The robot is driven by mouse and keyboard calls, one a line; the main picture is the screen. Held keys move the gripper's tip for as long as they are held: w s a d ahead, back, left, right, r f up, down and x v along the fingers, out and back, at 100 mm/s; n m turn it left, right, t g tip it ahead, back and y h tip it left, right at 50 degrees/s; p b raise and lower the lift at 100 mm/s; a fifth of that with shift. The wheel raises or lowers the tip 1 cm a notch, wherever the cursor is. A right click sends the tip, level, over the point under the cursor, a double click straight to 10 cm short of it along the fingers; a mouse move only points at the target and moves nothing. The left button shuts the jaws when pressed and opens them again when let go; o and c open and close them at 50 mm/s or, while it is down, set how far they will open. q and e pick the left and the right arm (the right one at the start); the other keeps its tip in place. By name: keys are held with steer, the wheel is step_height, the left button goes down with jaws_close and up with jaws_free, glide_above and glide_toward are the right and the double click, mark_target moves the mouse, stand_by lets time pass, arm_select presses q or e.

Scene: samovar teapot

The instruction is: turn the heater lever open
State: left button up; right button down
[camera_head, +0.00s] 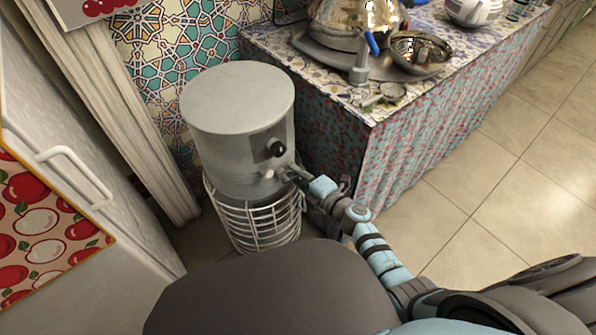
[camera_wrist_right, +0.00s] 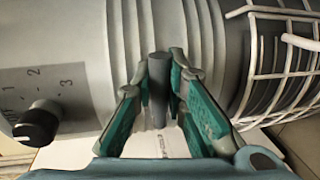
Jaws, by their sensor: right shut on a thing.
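The heater (camera_head: 238,110) is a grey cylinder with a flat top, standing in a white wire basket. A black knob (camera_head: 276,148) sticks out of its side; in the right wrist view the knob (camera_wrist_right: 36,124) sits beside a 1-2-3 scale. Below the knob, my right gripper (camera_head: 288,174) is at the heater's side. In the right wrist view, the fingers of this gripper (camera_wrist_right: 163,75) are shut on a grey lever (camera_wrist_right: 158,100), one finger on each side. The lever's exact angle is hard to tell. My left gripper is not in view.
The wire basket (camera_head: 262,222) surrounds the heater's lower part. A cloth-covered table (camera_head: 330,140) stands close on the right, with a samovar (camera_head: 352,20) and a metal bowl (camera_head: 420,50). A white cabinet door with a handle (camera_head: 72,165) is on the left. Tiled floor (camera_head: 500,200) is free at the right.

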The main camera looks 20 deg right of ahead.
steer(key=shift+r, duration=0.1)
steer(key=c, duration=1.6)
jaws_free()
steer(key=shift+s, duration=0.15)
steer(key=v, duration=1.1)
steer(key=shift+s+d, duration=0.25)
steer(key=shift+s, duration=0.05)
